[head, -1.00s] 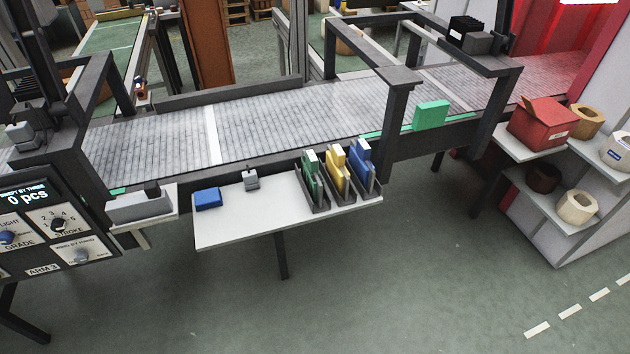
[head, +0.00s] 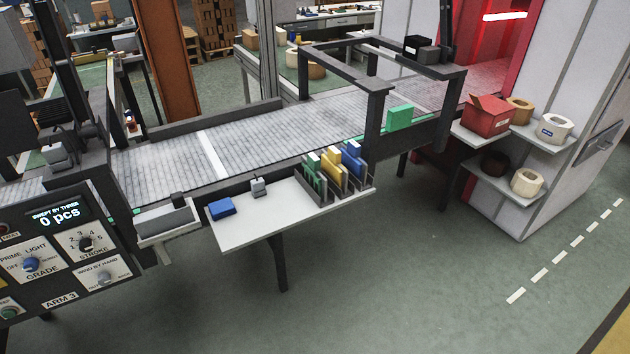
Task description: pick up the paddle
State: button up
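Nothing in view is plainly marked as the paddle, and I cannot tell which thing it is. A small grey piece with an upright stub (head: 259,187) stands on the white side table (head: 250,231). A blue block (head: 221,208) lies to its left. At the table's right end, dark holders (head: 322,194) carry upright green plates (head: 312,172), yellow plates (head: 332,160) and blue plates (head: 352,164). A green block (head: 399,117) stands at the near edge of the conveyor. My gripper is not in view.
The grey conveyor (head: 260,136) runs behind the table under dark frames. A control panel (head: 62,255) stands at left. At right, shelves (head: 508,190) hold a red box (head: 488,114) and several rolls. The green floor in front is open.

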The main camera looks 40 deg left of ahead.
aim_at(329, 160)
jog(key=z, duration=0.2)
jog(key=k, duration=0.6)
jog(key=u, duration=2.4)
jog(key=i, duration=0.95)
jog(key=u, duration=0.1)
